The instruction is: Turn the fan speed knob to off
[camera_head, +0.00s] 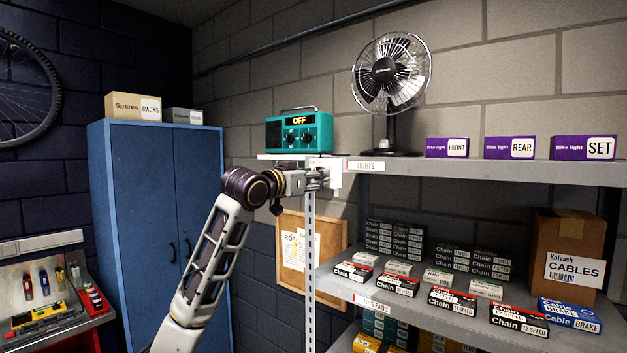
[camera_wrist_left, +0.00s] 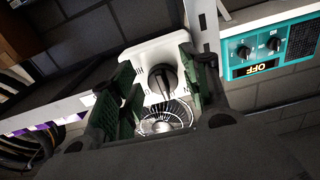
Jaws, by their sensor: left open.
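The fan speed knob (camera_wrist_left: 163,80) is a black round dial with a raised bar on a white control plate (camera_wrist_left: 150,50) in the left wrist view. The plate also shows at the shelf's front left corner in the head view (camera_head: 328,166). My left gripper (camera_head: 318,179) is at that plate. Its open, green-padded fingers (camera_wrist_left: 158,74) lie on either side of the knob in the picture; whether they touch it I cannot tell. The knob's markings are too small to read. The desk fan (camera_head: 390,72) stands on the shelf. My right gripper is out of view.
A teal radio (camera_head: 299,132) with an "OFF" display and its own knobs stands on the shelf beside the plate. Purple bike light boxes (camera_head: 510,147) line the shelf (camera_head: 480,170). Chain boxes sit below. A blue cabinet (camera_head: 150,200) stands at left.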

